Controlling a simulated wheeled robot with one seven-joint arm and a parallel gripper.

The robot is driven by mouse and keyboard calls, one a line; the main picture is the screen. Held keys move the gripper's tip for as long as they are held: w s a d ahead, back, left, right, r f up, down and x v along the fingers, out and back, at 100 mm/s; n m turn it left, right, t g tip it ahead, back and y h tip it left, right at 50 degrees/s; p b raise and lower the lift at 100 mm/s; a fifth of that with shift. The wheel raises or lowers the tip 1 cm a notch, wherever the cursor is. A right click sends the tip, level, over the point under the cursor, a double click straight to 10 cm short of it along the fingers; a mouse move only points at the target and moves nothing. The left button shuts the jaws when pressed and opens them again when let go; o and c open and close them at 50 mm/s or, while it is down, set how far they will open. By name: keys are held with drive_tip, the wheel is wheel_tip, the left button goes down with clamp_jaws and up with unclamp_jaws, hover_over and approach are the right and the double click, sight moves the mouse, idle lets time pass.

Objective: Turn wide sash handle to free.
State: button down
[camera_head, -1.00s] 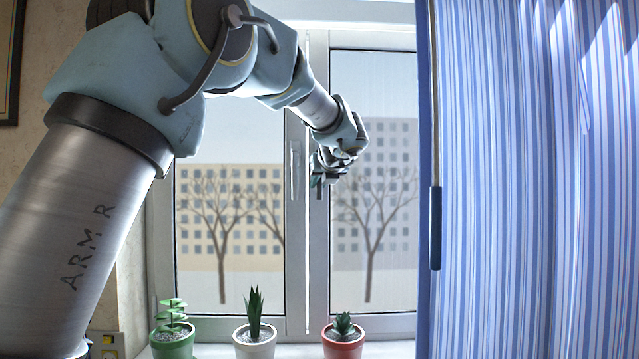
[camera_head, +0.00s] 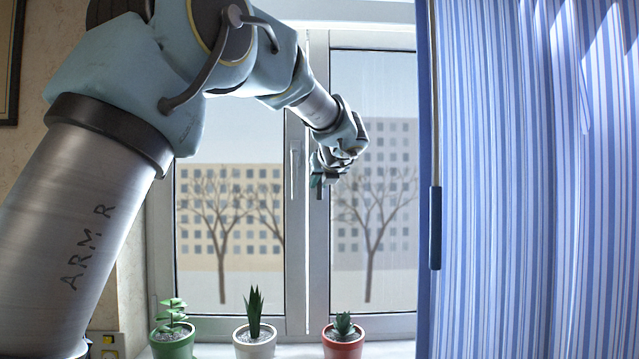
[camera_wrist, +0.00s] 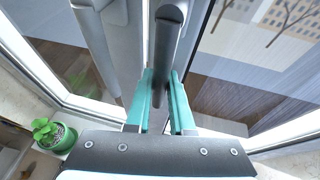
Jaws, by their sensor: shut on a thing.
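The sash handle in my grip is a dark grey bar (camera_wrist: 166,50) in the wrist view. It runs from a rounded end at the top down between my teal fingers. My gripper (camera_wrist: 163,88) is shut on this handle, with one finger on each side. In the head view, my gripper (camera_head: 322,178) is at the right sash's frame, by the window's middle post. It hides most of the handle there, so I cannot tell its exact angle from that view. A second, pale upright handle (camera_head: 295,168) is on the left sash. Both sashes look closed.
A green pot (camera_head: 173,345), a white pot (camera_head: 254,347) and a red pot (camera_head: 343,348) with plants stand on the sill below. A blue striped curtain (camera_head: 540,180) with a dark-gripped rod (camera_head: 435,228) covers the right side. The glass around my gripper is clear.

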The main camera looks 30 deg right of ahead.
sight(342, 180)
drive_tip(key=shift+d, duration=0.1)
drive_tip(key=n, duration=0.1)
drive_tip(key=d+n+h, duration=0.1)
drive_tip(key=s+d+g, duration=0.1)
drive_tip(key=shift+d+r+n+h, duration=0.1)
drive_tip(key=shift+r+n+h, duration=0.2)
drive_tip(key=shift+n+h, duration=0.1)
drive_tip(key=n+h, duration=0.1)
drive_tip(key=s+d+r+n+g+h, duration=0.1)
drive_tip(key=d+r+n, duration=0.1)
drive_tip(key=shift+s+d+n+h, duration=0.15)
drive_tip(key=shift+d+n+h, duration=0.15)
drive_tip(key=shift+h, duration=0.1)
drive_tip(key=shift+s+d+r+n+h+b, duration=0.1)
drive_tip(key=shift+d+r+n+h+b, duration=0.15)
drive_tip(key=shift+r+n+h+b, duration=0.4)
drive_tip(key=shift+s+d+r+n+h+b, duration=0.15)
drive_tip(key=shift+d+r+n+h+b, duration=0.15)
drive_tip(key=shift+r+n+h, duration=0.65)
drive_tip(key=shift+s+d+r+n+h+b, duration=0.1)
drive_tip(key=shift+d+r+n+h+b, duration=0.25)
drive_tip(key=shift+r+n, duration=0.75)
drive_tip(key=shift+a+f+n, duration=0.1)
drive_tip(key=shift+f+n, duration=0.1)
drive_tip(key=shift+n, duration=0.1)
drive_tip(key=c, duration=0.8)
unclamp_jaws()
